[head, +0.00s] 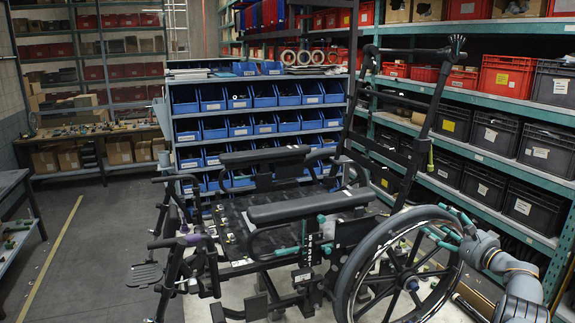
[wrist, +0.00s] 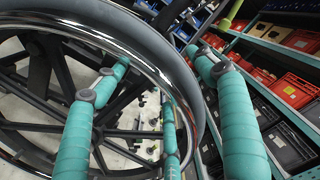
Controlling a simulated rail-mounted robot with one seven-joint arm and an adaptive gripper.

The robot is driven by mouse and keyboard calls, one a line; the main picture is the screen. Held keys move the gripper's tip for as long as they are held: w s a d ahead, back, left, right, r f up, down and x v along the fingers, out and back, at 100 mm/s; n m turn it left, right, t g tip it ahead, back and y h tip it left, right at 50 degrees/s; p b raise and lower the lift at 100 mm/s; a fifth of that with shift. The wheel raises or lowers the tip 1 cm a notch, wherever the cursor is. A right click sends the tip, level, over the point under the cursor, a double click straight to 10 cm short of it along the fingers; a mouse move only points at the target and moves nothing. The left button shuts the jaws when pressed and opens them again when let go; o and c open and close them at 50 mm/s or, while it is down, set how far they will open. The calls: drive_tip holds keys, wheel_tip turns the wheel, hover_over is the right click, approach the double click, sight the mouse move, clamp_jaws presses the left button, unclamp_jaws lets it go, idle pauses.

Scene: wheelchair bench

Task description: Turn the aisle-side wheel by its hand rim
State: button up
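The aisle-side wheel (head: 405,285) is at the right front of the wheelchair, with a dark tyre, black spokes and a shiny hand rim. My gripper (head: 440,222) is at the wheel's upper right edge, coming from the right. In the wrist view, the teal fingers of my gripper (wrist: 158,62) stand well apart, on both sides of the grey tyre (wrist: 182,50) and the chrome hand rim (wrist: 140,42). The left fingers overlap the spoke area and the right one is outside the tyre. They look open; I cannot tell whether any finger touches the rim.
The wheelchair's black armrest (head: 310,207) and tall push-handle frame (head: 440,95) stand left of and above the wheel. Shelving with black crates (head: 545,150) runs close along the right. A rack of blue bins (head: 265,95) stands behind. Open floor (head: 95,245) lies left.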

drive_tip(key=shift+s+d+r, duration=0.1)
drive_tip(key=shift+s+d, duration=0.3)
drive_tip(key=b+v, duration=0.3)
drive_tip(key=shift+s, duration=0.35)
drive_tip(key=shift+s+d+f+b, duration=0.15)
drive_tip(key=shift+s+f+b, duration=0.1)
drive_tip(key=shift+s+b, duration=0.3)
drive_tip(key=shift+b+v, duration=0.8)
drive_tip(key=shift+v, duration=0.05)
drive_tip(key=shift+r, duration=0.25)
